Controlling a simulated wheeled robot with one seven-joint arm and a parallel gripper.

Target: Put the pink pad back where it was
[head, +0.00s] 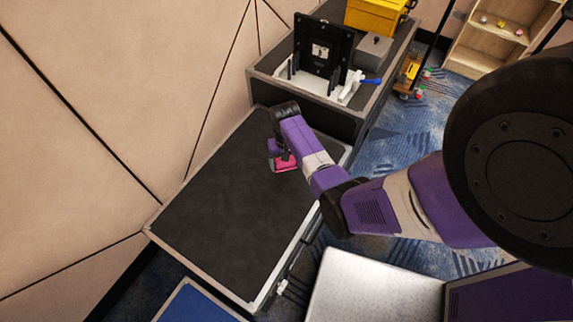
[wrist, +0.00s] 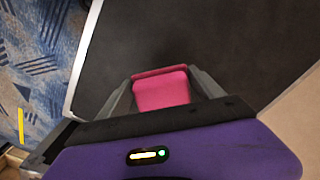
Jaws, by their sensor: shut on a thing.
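The pink pad (wrist: 162,91) sits between the two fingers of my gripper (wrist: 160,85) in the wrist view, with a finger against each side. In the head view the pink pad (head: 284,163) shows at the end of my gripper (head: 283,157), over the far part of the black-topped case (head: 225,200). My gripper is shut on it. The wrist partly hides the pad in the head view. I cannot tell whether the pad touches the black top.
A higher case (head: 310,103) behind bears a black panel on a stand (head: 322,47), a grey box (head: 372,48) and a yellow toolbox (head: 376,15). A panelled wall (head: 110,90) runs along the left. The near part of the black top is clear.

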